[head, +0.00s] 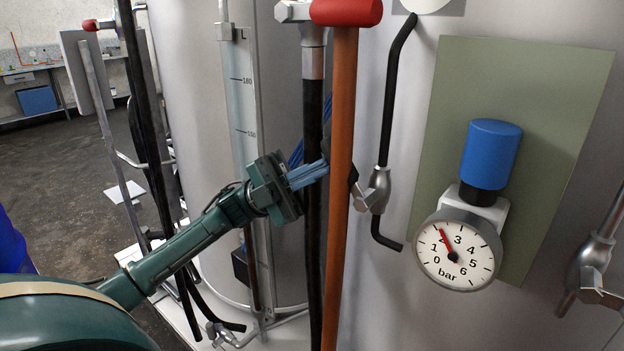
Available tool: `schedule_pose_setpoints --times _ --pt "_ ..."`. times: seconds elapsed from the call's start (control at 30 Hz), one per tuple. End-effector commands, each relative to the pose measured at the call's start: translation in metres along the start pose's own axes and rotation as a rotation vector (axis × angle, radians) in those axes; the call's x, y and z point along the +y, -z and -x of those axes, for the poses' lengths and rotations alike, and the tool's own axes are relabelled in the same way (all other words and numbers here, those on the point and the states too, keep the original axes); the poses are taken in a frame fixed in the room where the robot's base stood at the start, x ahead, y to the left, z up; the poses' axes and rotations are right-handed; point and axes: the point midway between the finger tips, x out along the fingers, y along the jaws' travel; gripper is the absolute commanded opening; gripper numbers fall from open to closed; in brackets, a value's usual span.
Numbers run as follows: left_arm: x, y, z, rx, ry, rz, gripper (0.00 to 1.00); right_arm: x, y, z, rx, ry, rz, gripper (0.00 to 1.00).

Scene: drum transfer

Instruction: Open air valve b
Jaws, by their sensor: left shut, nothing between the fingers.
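A metal valve fitting (377,190) with a bent black pipe or handle above and below it sits on the tank wall right of the orange hose. A second metal valve (588,264) is partly cut off at the right edge. I see no label saying which one is air valve b. My left gripper (324,170) is shut and empty, its light blue fingers pointing right in front of the black hose. The fingers reach the orange hose (342,120), which seems to hide their tips. A small dark piece shows beyond it, beside the first valve. My right gripper is not in view.
A blue-capped regulator (490,155) with a round bar gauge (458,250), needle near 2, is mounted on a green panel (560,130). A black hose (313,130) and the red-topped orange hose hang close around the gripper. Open floor (75,190) lies at the left.

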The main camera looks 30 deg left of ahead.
Motion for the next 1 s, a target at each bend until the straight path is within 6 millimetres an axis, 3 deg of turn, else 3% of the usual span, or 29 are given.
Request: schedule_pose_setpoints --times 0.13,0.27,0.63,1.0 --pt "-0.009 0.003 -0.012 0.003 -0.132 -0.029 0.00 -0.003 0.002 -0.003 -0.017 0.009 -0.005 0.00" --pt "-0.013 0.005 -0.022 0.004 -0.116 -0.022 0.00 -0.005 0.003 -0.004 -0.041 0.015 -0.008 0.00" --pt "-0.017 0.009 -0.043 0.004 -0.529 -0.109 0.00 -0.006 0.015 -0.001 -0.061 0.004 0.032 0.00" --pt "-0.013 0.010 -0.050 0.002 -0.508 -0.100 0.00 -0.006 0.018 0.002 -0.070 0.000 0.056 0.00"
